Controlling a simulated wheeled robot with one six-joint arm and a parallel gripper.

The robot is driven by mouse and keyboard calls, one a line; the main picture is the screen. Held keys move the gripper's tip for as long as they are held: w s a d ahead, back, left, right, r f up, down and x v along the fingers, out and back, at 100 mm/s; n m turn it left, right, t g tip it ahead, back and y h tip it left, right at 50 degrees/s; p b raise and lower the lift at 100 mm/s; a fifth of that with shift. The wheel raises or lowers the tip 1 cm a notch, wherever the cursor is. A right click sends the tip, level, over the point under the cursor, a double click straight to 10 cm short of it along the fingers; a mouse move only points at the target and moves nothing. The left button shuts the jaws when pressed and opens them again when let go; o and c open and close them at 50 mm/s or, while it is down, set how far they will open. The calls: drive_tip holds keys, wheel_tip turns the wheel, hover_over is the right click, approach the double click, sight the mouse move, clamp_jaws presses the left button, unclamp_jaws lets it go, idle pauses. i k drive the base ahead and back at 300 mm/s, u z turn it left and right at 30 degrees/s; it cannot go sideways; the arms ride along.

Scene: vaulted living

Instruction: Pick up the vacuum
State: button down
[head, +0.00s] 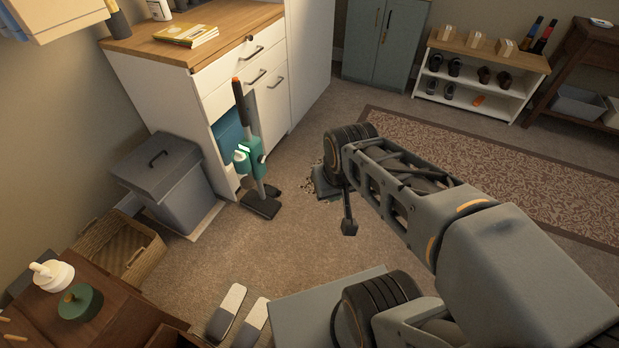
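The vacuum (250,155) is an upright stick model with a teal body, a dark handle with an orange-brown part at the top, and a dark flat floor head. It stands on the carpet against the front of the white cabinet, slightly tilted. My gripper (337,205) is at the end of my arm, low over the carpet to the right of the vacuum and apart from it. My arm's end joint hides part of it, so its opening is unclear. I see nothing held in it.
The white cabinet (207,85) with a wooden top stands behind the vacuum. A grey lidded bin (165,185) and wicker basket (120,250) are to its left. Small crumbs (308,186) lie near my gripper. Carpet in front is clear. A shoe rack (485,62) stands far right.

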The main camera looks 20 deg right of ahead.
sight(263, 202)
drive_tip(key=i, duration=1)
drive_tip(key=u, duration=0.85)
